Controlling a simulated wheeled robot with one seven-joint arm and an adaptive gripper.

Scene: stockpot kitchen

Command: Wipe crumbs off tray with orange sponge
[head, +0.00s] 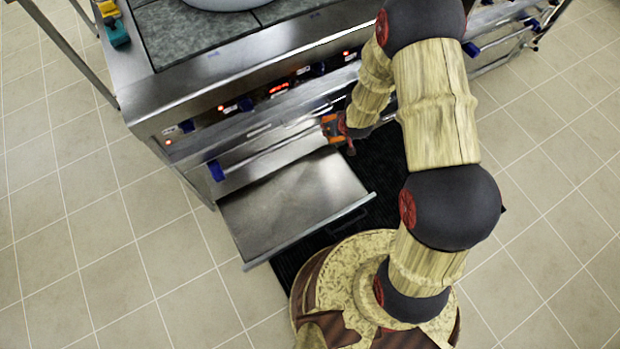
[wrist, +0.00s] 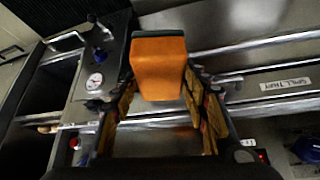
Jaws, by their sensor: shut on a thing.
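The orange sponge (wrist: 158,65) is between the fingers of my gripper (wrist: 162,100) in the wrist view. The gripper is shut on it. In the head view a small part of the sponge (head: 330,126) shows beside my gripper (head: 346,130), close to the front of the stove and near the tray's upper right corner. The metal tray (head: 290,203) is pulled out low from the stove front and looks bare; I cannot make out crumbs on it. I cannot tell whether the sponge touches anything beyond the fingers.
The stove front (head: 250,105) has lit red indicators, blue knobs and long rails. A large pot (head: 222,3) stands on top. Yellow and teal items (head: 115,30) lie at the stove's left end. A black mat (head: 385,170) lies by my base. Tiled floor at left is clear.

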